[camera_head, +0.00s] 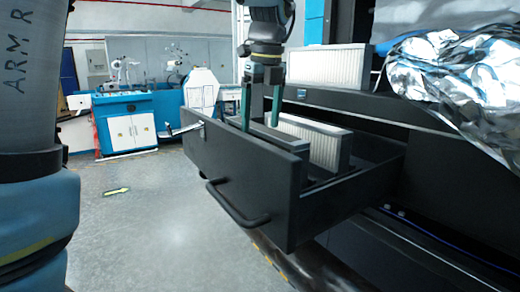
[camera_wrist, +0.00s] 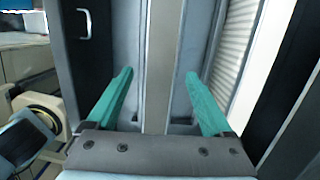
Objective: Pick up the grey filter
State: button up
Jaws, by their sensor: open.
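A grey slab, which looks like the grey filter (camera_head: 275,138), stands on edge in the open drawer, mostly hidden by the drawer front. In the wrist view its narrow top edge (camera_wrist: 160,60) runs up the middle. My gripper (camera_head: 262,122) is above it, pointing down, with its green fingers apart. In the wrist view the open gripper (camera_wrist: 158,74) has one finger on each side of the grey edge, with a gap on both sides. How deep the fingertips sit beside it is hard to tell.
A white pleated filter (camera_head: 323,148) stands in the drawer (camera_head: 230,180), right of my gripper. Another pleated filter (camera_head: 330,66) stands on the ledge behind. Crumpled silver foil (camera_head: 460,80) hangs at the right. The floor (camera_head: 150,220) left of the drawer is clear.

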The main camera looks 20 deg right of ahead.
aim_at(260, 128)
jog(key=shift+w+f+p, duration=0.2)
jog(key=shift+f+p, duration=0.15)
jog(key=shift+f, duration=1.55)
jog(key=shift+a, duration=0.1)
grip_shut()
